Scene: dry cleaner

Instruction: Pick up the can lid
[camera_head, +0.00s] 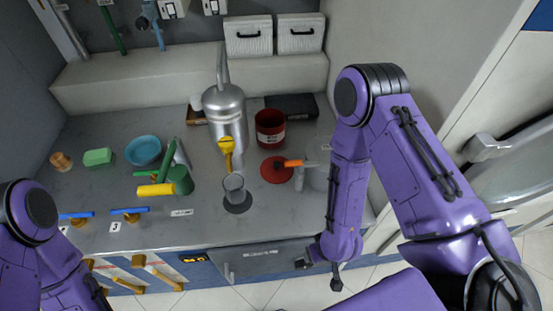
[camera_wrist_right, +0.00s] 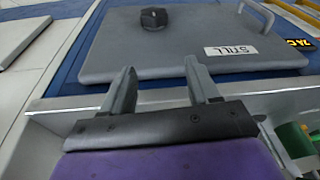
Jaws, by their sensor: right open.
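The can lid appears to be the flat red disc (camera_head: 277,170) lying on the grey counter. An orange-handled tool (camera_head: 290,163) lies over or beside its right edge. The open red can (camera_head: 270,128) with a white label stands just behind it. My right gripper (camera_wrist_right: 160,66) is open and empty, low in front of the counter, with its fingers toward a grey panel labelled STILL (camera_wrist_right: 232,50). It is well away from the lid, which is not in the right wrist view. My left arm shows at the lower left of the head view, but its gripper cannot be seen.
A silver still (camera_head: 225,110) with a yellow tap stands left of the lid, and a grey cup (camera_head: 234,188) stands in front of it. A clear container (camera_head: 318,178) is just right of the lid.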

